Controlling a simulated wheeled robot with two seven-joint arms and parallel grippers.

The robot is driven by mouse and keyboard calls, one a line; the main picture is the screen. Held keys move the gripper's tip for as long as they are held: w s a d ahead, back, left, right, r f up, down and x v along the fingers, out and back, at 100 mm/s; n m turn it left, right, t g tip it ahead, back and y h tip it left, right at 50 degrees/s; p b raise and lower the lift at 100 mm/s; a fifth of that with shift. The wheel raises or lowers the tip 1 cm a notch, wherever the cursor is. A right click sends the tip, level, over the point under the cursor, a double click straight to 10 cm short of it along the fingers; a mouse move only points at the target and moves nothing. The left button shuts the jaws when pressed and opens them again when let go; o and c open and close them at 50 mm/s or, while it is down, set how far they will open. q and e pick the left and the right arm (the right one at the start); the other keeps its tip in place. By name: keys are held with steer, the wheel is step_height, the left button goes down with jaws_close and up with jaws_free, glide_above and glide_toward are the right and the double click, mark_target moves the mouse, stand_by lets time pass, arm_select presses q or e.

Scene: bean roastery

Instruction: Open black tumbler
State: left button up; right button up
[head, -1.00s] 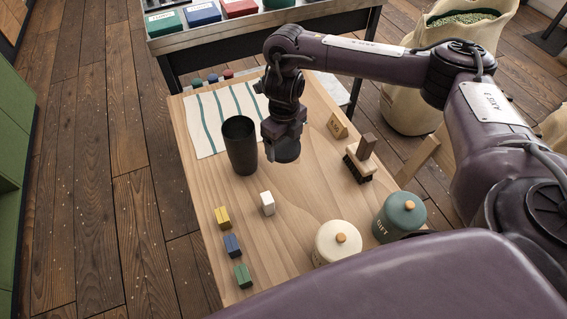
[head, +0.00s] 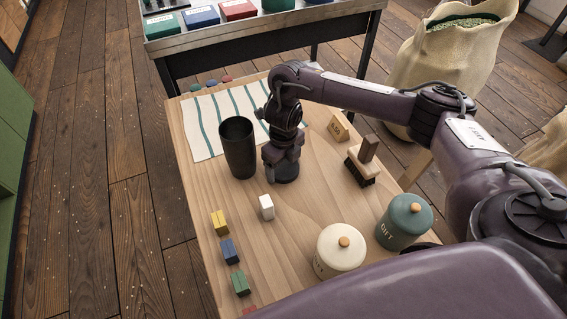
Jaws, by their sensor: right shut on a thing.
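The black tumbler (head: 238,150) stands upright on the wooden table, its top open and its dark inside showing. My right gripper (head: 283,162) is just to the right of the tumbler, pointing down. It is shut on a dark round piece that looks like the tumbler's lid (head: 286,175). The lid is at or just above the table top; I cannot tell whether it touches. The gripper hides part of the lid. My left gripper is out of view.
A striped cloth (head: 204,142) lies behind the tumbler. A white block (head: 266,207), yellow block (head: 219,222), blue block (head: 229,251) and green block (head: 240,283) stand in front. A brush (head: 362,164), cream jar (head: 336,256) and teal jar (head: 404,225) are to the right.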

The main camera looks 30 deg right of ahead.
mark_target(283, 167)
steer(key=o, duration=1.1)
steer(key=shift+f, duration=0.1)
steer(key=shift+r+p, duration=0.3)
steer(key=shift+p, duration=0.05)
step_height(283, 167, up, 12)
steer(key=p, duration=0.3)
steer(key=shift+f+p, duration=0.1)
steer(key=shift+p, duration=0.3)
